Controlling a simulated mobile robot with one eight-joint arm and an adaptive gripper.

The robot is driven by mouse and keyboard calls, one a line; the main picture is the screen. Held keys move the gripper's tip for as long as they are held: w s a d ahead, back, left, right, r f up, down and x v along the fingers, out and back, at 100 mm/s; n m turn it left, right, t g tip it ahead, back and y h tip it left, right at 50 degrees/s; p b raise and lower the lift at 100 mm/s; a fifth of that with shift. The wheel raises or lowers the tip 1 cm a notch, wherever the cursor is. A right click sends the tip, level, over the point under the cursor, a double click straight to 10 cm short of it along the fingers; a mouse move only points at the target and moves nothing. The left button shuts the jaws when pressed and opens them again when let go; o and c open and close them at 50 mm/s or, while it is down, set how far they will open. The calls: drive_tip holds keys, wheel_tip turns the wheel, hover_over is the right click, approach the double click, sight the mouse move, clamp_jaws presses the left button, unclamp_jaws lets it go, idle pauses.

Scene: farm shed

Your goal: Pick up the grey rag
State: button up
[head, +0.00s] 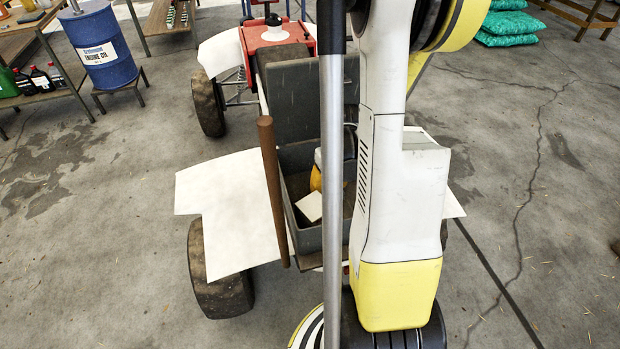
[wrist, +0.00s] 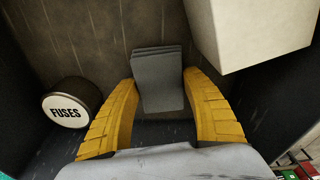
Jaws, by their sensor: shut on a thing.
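The grey rag (wrist: 158,64) is a folded, layered block of cloth in the middle of the wrist view. My gripper (wrist: 161,92) has its two yellow fingers on either side of the rag and is shut on it. The rag's upper part sticks out past the fingertips. In the head view my arm hides the rag, and only a bit of yellow finger (head: 316,178) shows inside the grey box (head: 309,238) on the vehicle.
A round tin marked FUSES (wrist: 70,103) lies left of my fingers. A white block (wrist: 255,30) stands close on the right, and in the head view it shows inside the box (head: 309,206). The box's dark walls surround the gripper. A brown post (head: 271,190) rises beside the box.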

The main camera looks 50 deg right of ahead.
sight(347, 198)
drive_tip(key=s, duration=0.1)
drive_tip(key=s+d, duration=0.1)
drive_tip(key=s, duration=0.1)
drive_tip(key=s+d+p, duration=0.1)
drive_tip(key=s, duration=0.1)
drive_tip(key=shift+d, duration=0.2)
wheel_tip(347, 198, up, 14)
drive_tip(key=p, duration=0.5)
drive_tip(key=shift+s+p, duration=0.2)
drive_tip(key=shift+p, duration=0.2)
drive_tip(key=shift+f, duration=0.1)
drive_tip(key=o, duration=0.5)
drive_tip(key=c, duration=0.5)
